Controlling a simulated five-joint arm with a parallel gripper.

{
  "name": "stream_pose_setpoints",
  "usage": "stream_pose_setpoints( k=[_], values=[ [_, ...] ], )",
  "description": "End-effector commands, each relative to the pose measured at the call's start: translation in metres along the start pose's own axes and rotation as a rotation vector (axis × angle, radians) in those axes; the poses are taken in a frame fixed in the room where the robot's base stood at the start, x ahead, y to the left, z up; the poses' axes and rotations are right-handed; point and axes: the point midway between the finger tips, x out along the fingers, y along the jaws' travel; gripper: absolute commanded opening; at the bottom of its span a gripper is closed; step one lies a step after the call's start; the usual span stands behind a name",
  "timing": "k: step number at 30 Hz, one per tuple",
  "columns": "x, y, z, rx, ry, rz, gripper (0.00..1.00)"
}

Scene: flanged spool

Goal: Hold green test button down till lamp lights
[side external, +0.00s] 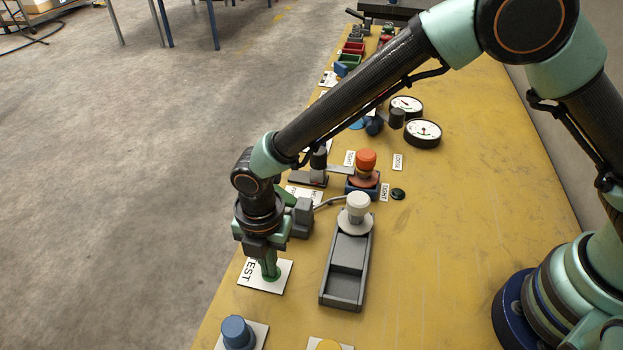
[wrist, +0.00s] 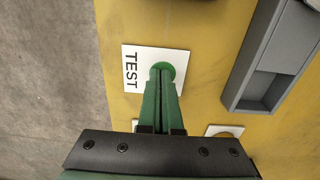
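The green test button (wrist: 175,69) is a round disc on a white plate (wrist: 131,54) marked TEST. In the side view the plate (side external: 281,284) lies near the table's left edge. My gripper (wrist: 161,70) has its two green fingers together with nothing visible between them. In the side view my gripper (side external: 270,275) points down with its tips at the button, hiding most of it. I cannot tell whether the button is pressed in. A small dark green disc (side external: 398,194) beside a label may be the lamp; it looks unlit.
A grey tray (side external: 325,295) with a white knob (side external: 357,203) stands right of the plate. A blue button (side external: 237,332) is in front. An orange knob (side external: 366,159) and dial gauges (side external: 423,133) are further back. The table's right side (side external: 450,240) is clear.

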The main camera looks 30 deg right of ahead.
Motion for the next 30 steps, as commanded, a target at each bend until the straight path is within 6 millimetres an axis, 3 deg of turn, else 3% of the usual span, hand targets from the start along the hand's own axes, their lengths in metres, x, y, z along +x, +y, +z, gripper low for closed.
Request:
stream_pose_setpoints(
  k=[1, 13, 17, 20, 30],
  values=[
    [0.009, -0.008, 0.000, 0.001, 0.000, -0.022, 0.00],
    [0.009, -0.008, 0.001, 0.001, 0.000, -0.022, 0.00],
    [0.000, -0.007, 0.001, 0.001, 0.000, -0.018, 0.00],
    [-0.014, -0.005, 0.001, 0.001, 0.000, -0.014, 0.00],
    [-0.091, 0.002, 0.000, 0.000, 0.000, 0.004, 0.00]
  ],
)
